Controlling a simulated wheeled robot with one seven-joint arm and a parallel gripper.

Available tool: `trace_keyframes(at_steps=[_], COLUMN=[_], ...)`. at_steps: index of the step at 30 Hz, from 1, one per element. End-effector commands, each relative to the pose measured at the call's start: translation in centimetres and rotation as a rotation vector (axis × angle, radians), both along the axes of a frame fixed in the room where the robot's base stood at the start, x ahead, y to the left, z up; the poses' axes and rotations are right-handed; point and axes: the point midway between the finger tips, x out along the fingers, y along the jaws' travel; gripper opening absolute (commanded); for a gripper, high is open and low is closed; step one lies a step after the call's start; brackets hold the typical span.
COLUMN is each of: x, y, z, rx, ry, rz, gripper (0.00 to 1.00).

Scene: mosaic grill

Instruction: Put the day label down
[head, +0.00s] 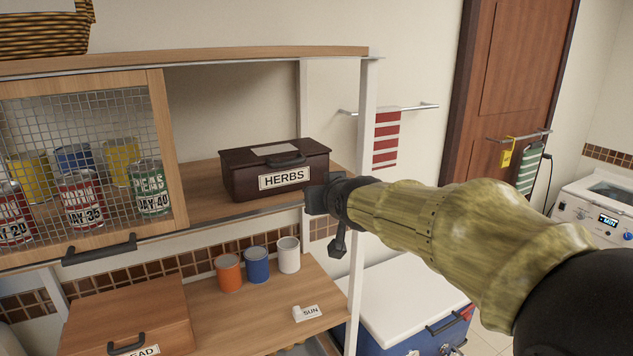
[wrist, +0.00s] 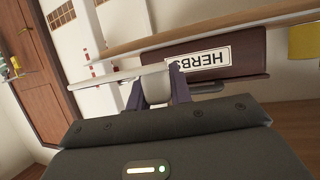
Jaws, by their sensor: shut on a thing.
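My gripper (head: 318,199) is at the right front edge of the upper shelf, just right of the herbs box and near the white upright. In the wrist view its dark fingers (wrist: 157,93) are shut on a pale, rounded thing (wrist: 154,88). No writing shows on it, so I cannot tell whether it is a day label. The head view hides it. A small white label reading SUN (head: 309,312) lies on the lower counter (head: 262,327), below and apart from my gripper.
The dark brown HERBS box (head: 275,171) stands on the upper shelf (head: 205,193); it also shows upside down in the wrist view (wrist: 217,57). Orange, blue and white cans (head: 257,265) stand behind the SUN label. A wooden box (head: 130,310) is at left. A blue cooler (head: 405,305) stands at right.

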Motion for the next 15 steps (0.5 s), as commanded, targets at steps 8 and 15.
trace_keyframes(at_steps=[8, 15], x=[3.6, 6.3], y=[-1.2, -4.1], z=[-7.6, -17.3], rx=[-0.005, -0.009], ry=[0.009, 0.015], rz=[-0.074, -0.158], gripper=[0.0, 0.0])
